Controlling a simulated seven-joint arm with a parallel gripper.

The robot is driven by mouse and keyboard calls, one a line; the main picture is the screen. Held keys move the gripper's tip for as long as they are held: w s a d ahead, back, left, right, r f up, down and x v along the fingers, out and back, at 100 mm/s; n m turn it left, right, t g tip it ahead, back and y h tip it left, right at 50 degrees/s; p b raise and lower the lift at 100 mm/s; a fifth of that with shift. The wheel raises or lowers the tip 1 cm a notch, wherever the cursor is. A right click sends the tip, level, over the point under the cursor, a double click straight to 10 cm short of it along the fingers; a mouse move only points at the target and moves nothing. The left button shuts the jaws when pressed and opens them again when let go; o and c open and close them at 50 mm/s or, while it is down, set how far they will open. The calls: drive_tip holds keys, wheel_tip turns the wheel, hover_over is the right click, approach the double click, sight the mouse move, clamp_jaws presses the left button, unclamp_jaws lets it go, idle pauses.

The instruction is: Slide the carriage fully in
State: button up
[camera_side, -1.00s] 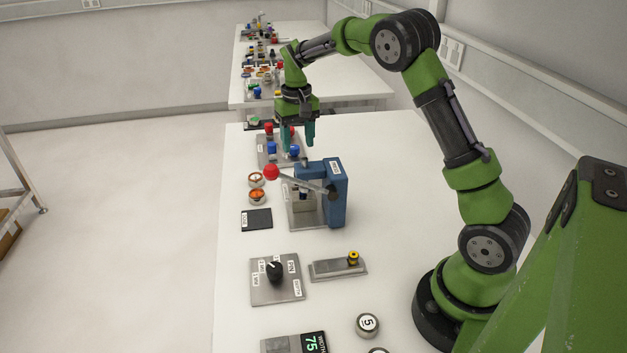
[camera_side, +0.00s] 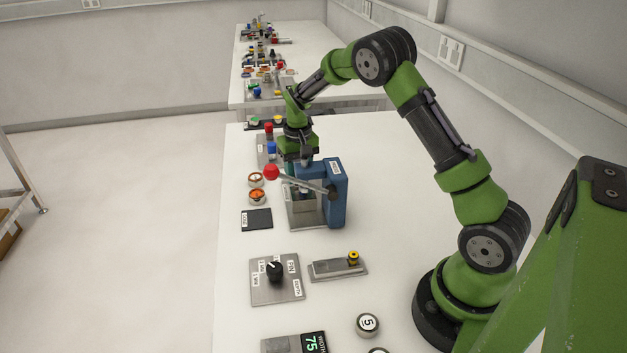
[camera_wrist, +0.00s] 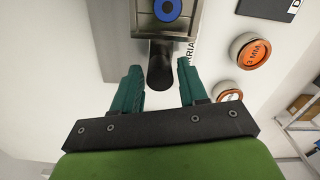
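The blue press (camera_side: 338,195) stands on a metal base (camera_side: 305,218), with a red-balled lever (camera_side: 271,172) angled up to the left. In the wrist view the metal carriage (camera_wrist: 143,25) bears a blue ring with a dark centre (camera_wrist: 167,8). A dark rounded handle (camera_wrist: 160,68) sticks out from its near edge, beside a partly visible label ending in "RRIA". My gripper (camera_wrist: 159,66) is open, with its teal fingers on either side of the handle and a gap at each side. In the side view my gripper (camera_side: 292,166) is low behind the press, its fingertips partly hidden.
Orange-topped round container (camera_side: 257,196) and another round container (camera_side: 256,180) stand left of the press. A dark pad (camera_side: 256,219) lies near them. A knob plate (camera_side: 276,280) and a yellow-knobbed slider (camera_side: 338,268) are in front. Red and blue buttons stand behind.

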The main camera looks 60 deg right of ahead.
clamp_jaws()
drive_tip(key=shift+s+a, duration=1.6)
drive_tip(key=shift+a, duration=0.05)
drive_tip(key=shift+o, duration=1.4)
unclamp_jaws()
drive_tip(key=shift+r, duration=0.15)
wheel_tip(320, 180, up, 17)
drive_tip(key=shift+w+d, duration=0.1)
